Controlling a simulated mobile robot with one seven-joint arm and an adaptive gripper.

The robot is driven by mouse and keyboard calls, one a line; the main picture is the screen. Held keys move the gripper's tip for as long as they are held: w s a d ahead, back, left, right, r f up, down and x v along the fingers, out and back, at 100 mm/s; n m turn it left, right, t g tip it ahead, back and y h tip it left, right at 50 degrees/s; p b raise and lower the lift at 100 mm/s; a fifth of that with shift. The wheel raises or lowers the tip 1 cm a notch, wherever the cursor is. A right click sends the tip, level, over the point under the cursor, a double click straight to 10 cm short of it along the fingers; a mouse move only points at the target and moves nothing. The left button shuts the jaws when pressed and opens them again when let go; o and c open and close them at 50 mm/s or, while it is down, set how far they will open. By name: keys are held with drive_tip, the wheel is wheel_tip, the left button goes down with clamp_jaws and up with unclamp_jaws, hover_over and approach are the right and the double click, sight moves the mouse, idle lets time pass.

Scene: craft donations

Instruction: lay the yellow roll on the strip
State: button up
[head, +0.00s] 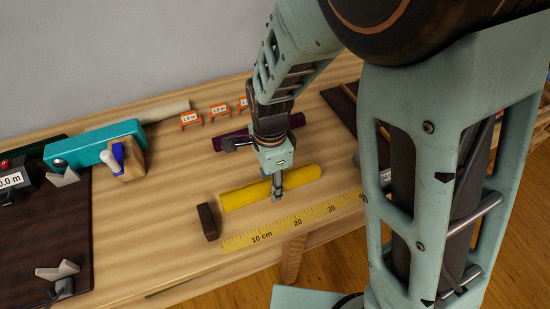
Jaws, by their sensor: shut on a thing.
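The yellow roll (245,194) lies lengthwise just behind the yellow measuring strip (262,234), roughly parallel to it. The strip is marked in centimetres and runs along the table's front edge; my arm hides its right end. My gripper (278,193) points down over the middle of the roll and is shut on it. The roll looks at or close to table height; I cannot tell whether it touches the table. It appears beside the strip, not over it.
A dark brown block (207,222) stands at the strip's left end. A dark purple roll (228,140) lies behind my gripper. Small orange-framed signs (220,111) and a cream roll (160,113) are at the back. A teal box (92,147) and dark mat (85,220) are left.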

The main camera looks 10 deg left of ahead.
drive_tip(key=shift+f+b, duration=1.95)
drive_tip(key=shift+f, duration=0.75)
drive_tip(key=o, duration=1.3)
drive_tip(key=shift+o, duration=0.2)
drive_tip(key=shift+r, duration=0.15)
wheel_tip(320, 180, up, 12)
drive_tip(key=shift+f, duration=0.1)
drive_tip(key=shift+w, duration=0.1)
